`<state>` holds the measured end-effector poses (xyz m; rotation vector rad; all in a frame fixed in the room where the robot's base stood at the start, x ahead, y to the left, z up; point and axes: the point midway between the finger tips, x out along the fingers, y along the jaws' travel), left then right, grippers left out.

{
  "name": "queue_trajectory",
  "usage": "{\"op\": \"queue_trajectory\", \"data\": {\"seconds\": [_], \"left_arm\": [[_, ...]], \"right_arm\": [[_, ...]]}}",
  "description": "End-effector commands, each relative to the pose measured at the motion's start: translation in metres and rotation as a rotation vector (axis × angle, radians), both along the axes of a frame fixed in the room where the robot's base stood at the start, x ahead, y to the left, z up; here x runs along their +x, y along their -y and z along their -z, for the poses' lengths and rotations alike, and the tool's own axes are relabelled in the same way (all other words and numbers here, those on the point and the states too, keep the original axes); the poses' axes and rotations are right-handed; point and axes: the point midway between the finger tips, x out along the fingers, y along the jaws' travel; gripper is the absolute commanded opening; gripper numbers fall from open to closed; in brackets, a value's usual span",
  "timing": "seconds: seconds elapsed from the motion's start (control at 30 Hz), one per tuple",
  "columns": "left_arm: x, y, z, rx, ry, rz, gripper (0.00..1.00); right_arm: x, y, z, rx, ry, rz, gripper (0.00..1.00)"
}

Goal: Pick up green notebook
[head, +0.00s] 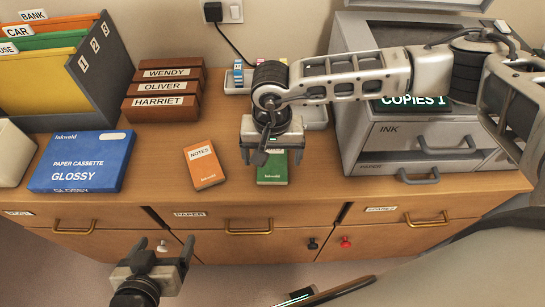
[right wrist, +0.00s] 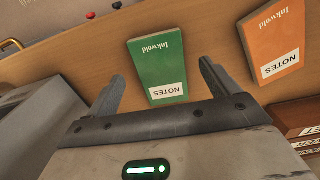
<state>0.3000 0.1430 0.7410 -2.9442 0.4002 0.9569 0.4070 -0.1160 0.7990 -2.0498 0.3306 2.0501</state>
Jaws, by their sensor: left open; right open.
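The green notebook (head: 272,172) lies flat on the bureau top, partly hidden in the head view by my right gripper (head: 270,155). In the right wrist view the green notebook (right wrist: 157,65), with its white NOTES label, lies ahead of my right gripper's open fingers (right wrist: 158,98). The right gripper is above it and empty; I cannot tell the exact height. My left gripper (head: 160,258) is open and empty, low in front of the drawers.
An orange notebook (head: 204,165) lies to the left of the green one. A blue paper cassette box (head: 80,160) and brown named boxes (head: 163,100) are further left. A grey printer (head: 420,140) stands right. A white tray (head: 316,115) is behind.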

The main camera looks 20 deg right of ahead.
Motion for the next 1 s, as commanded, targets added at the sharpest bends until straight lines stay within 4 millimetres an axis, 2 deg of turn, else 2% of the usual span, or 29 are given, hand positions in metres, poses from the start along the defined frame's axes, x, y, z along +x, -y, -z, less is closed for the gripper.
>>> {"op": "queue_trajectory", "data": {"seconds": [0.1, 0.2, 0.43, 0.47, 0.63, 1.0], "left_arm": [[-0.001, -0.001, 0.001, 0.008, -0.007, 0.002, 0.83], [-0.001, -0.001, 0.001, 0.01, -0.009, 0.004, 0.83], [0.0, -0.001, 0.001, 0.011, -0.006, 0.005, 0.83], [0.0, -0.001, 0.001, 0.012, -0.006, 0.005, 0.83], [0.0, -0.001, 0.001, 0.011, -0.004, 0.005, 0.83], [0.0, -0.001, 0.0, 0.01, -0.002, 0.004, 0.83]], "right_arm": [[-0.002, 0.0, 0.017, 0.001, -0.002, 0.001, 0.87], [-0.002, 0.0, 0.025, 0.002, -0.003, 0.0, 0.87], [-0.002, 0.0, 0.027, 0.003, -0.001, -0.001, 0.87], [-0.002, 0.0, 0.027, 0.003, -0.001, -0.001, 0.84], [-0.002, 0.0, 0.026, 0.003, -0.001, -0.001, 0.38], [-0.001, 0.0, 0.023, 0.003, 0.001, 0.0, 0.38]]}}
